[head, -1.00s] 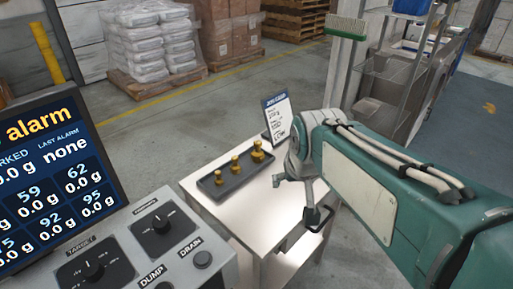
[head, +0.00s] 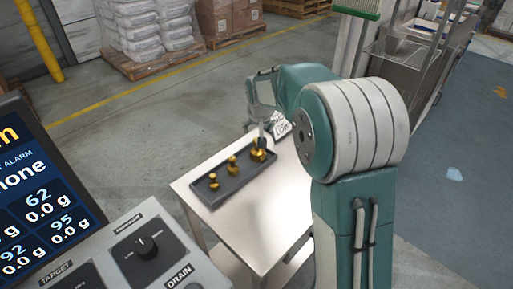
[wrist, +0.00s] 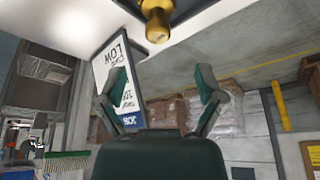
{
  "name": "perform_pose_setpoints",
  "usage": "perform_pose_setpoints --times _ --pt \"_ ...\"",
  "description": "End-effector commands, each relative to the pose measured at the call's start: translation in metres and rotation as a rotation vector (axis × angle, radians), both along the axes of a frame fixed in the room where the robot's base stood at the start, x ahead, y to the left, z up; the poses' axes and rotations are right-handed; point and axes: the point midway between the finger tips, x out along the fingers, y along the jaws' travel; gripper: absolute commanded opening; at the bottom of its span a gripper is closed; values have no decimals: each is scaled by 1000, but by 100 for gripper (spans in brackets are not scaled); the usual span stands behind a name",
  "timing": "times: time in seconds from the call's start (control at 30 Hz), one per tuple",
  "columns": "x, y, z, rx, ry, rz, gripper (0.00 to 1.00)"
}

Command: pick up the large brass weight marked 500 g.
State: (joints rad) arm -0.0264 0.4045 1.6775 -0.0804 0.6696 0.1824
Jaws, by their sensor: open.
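The large brass weight (head: 258,154) stands at the far right end of a dark tray (head: 222,190) on the small table. It is the biggest of three knobbed brass weights in a row; its marking is too small to read. My gripper (head: 264,132) is by the top of this weight, partly covering it in the head view. In the wrist view my gripper (wrist: 160,80) has its two green-tipped fingers spread wide with nothing between them. A brass weight (wrist: 156,22) shows at the top of that view, beyond the fingers and apart from them.
The middle weight (head: 232,164) and small weight (head: 214,181) share the tray. A printed card (wrist: 120,75) stands close by the fingers. A control panel (head: 130,265) and screen lie left. The near part of the table (head: 250,225) is bare.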

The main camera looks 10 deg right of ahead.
Motion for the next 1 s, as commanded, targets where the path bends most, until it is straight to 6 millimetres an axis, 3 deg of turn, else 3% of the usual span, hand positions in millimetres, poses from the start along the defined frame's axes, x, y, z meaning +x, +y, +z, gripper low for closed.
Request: perform_pose_setpoints --times 0.1,0.37,0.63,0.97,1.0 --pt "8 -2 -22 1 5 0 87" --pt "18 -4 -44 2 3 -1 87" --pt "35 -5 -80 0 4 0 87" --pt "38 -6 -87 0 0 0 87" --pt "38 -6 -87 0 1 0 74"
